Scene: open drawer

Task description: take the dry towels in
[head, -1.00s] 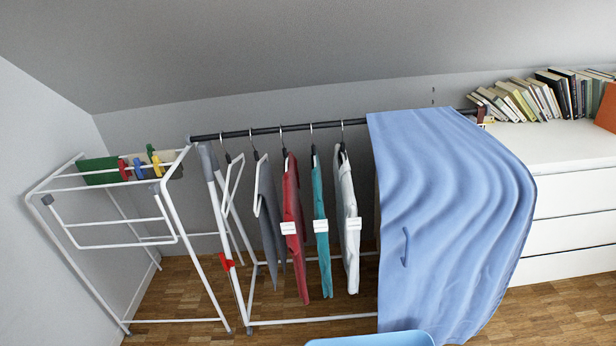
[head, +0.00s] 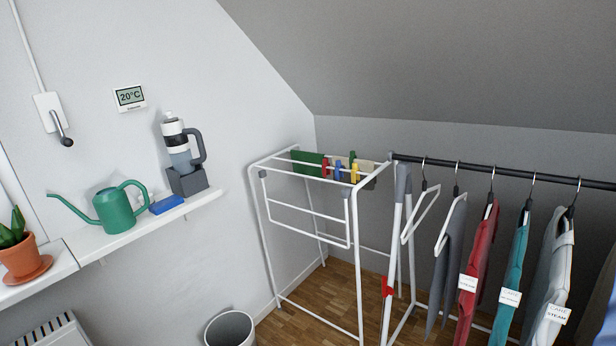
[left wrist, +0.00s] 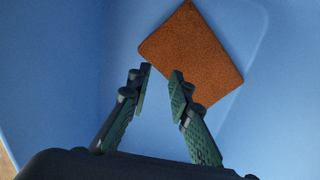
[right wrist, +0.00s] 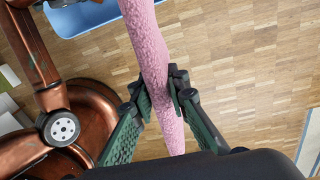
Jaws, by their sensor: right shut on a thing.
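A drying rack (head: 310,215) with white bars stands in the corner in the head view. A green cloth (head: 308,163) and a pale cloth (head: 366,172) hang on its top bars, near red, blue and yellow clips. My left gripper (left wrist: 160,75) is open over a blue tub (left wrist: 270,120); a rust-coloured cloth (left wrist: 192,55) lies in the tub ahead of the fingertips, not between them. My right gripper (right wrist: 168,85) is shut on a pink towel (right wrist: 148,45), which hangs above the wood floor. Neither gripper shows in the head view.
A clothes rail (head: 500,173) with several hung garments stands right of the rack. A shelf (head: 135,228) at left holds a green watering can (head: 118,208), a blue item and a bottle device. Wood floor shows under my right gripper.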

